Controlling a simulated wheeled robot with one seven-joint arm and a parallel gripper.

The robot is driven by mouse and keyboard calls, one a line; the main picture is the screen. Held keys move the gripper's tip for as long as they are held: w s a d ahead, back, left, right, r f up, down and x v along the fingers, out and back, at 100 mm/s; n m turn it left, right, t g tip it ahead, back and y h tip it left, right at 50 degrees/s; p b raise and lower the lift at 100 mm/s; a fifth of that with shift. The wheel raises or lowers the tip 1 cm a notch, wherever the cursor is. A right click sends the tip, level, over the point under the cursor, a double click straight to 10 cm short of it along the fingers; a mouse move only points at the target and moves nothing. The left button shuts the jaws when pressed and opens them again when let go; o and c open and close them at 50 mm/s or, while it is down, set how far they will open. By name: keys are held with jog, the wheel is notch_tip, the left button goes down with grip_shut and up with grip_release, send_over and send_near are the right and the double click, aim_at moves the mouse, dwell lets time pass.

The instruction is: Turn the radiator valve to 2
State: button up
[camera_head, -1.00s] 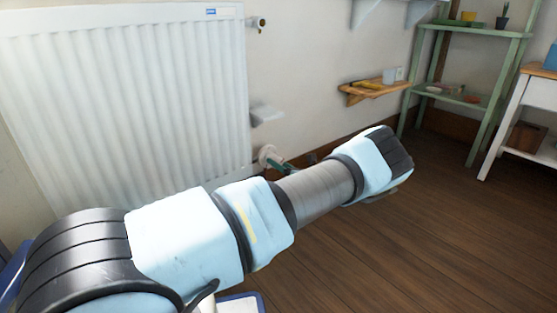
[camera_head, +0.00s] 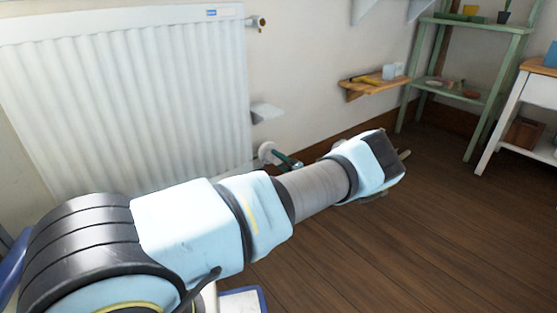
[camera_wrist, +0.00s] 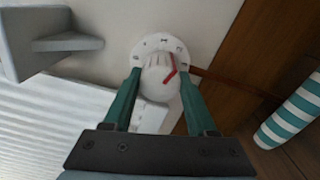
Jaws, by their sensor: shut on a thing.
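The white radiator valve (camera_wrist: 157,78) is a round knob with a red pointer mark and a pale dial ring with small dark marks behind it. In the wrist view my gripper (camera_wrist: 158,80) has its two green fingers on either side of the knob, shut on it. The red mark points to the upper right of the dial; I cannot read the numbers. In the head view the valve (camera_head: 266,152) shows at the lower right corner of the white radiator (camera_head: 130,100), with the green fingers beside it. My arm hides part of the gripper there.
A small grey wall shelf (camera_head: 265,112) is above the valve; it also shows in the wrist view (camera_wrist: 60,42). A wooden shelf (camera_head: 375,88) and a green rack (camera_head: 470,98) stand to the right. A teal-striped object (camera_wrist: 292,112) is at the wrist view's right. Floor at right is clear.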

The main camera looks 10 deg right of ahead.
jog(key=shift+m, duration=0.8)
jog(key=o, duration=1.4)
jog(key=shift+c, duration=0.2)
jog(key=p+v, duration=0.3)
jog(key=v, duration=0.8)
jog(key=shift+w, duration=0.1)
